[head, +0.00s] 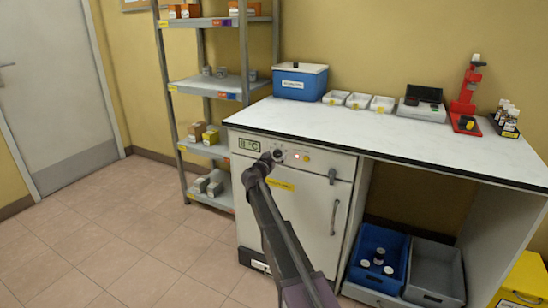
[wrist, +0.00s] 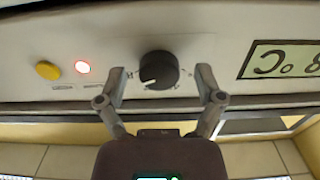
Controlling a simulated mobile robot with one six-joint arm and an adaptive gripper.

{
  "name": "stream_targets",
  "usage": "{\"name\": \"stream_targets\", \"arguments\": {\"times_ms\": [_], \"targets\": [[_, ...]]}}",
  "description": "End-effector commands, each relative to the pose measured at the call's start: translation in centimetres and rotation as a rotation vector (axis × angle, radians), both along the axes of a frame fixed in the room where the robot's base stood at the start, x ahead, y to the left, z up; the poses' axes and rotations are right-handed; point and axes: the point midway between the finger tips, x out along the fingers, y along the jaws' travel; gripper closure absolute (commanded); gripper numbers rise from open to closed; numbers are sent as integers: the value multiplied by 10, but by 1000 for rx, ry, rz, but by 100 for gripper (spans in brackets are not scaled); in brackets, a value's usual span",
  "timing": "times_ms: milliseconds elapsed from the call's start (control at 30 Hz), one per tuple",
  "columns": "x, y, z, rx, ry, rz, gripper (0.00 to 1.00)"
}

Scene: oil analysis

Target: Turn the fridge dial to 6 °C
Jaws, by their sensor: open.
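The fridge dial (wrist: 159,70) is a round black knob with a light pointer mark on the fridge's front panel. In the head view the dial (head: 278,154) is partly hidden by my gripper (head: 267,160). In the wrist view, which is upside down, my gripper (wrist: 161,86) is open, with one finger on each side of the dial and a gap to it on both sides. The display (wrist: 283,60) seems to read 8 °C, turned over and cut by the picture edge. It also shows in the head view (head: 249,145). The white fridge (head: 310,218) is closed.
A yellow button (wrist: 47,70) and a lit red lamp (wrist: 82,67) sit beside the dial. The white worktop (head: 330,120) overhangs the panel. A shelf rack (head: 188,100) stands left, and blue (head: 361,281) and grey crates (head: 436,270) stand right.

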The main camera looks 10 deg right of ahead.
Motion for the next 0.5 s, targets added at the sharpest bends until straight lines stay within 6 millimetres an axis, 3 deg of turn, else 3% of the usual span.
{"name": "stream_targets", "arguments": {"times_ms": [200,267,400,500], "targets": [[0,0,0,0,0,0,14],[0,0,0,0,0,0,29],[0,0,0,0,0,0,70],[0,0,0,0,0,0,96]]}}
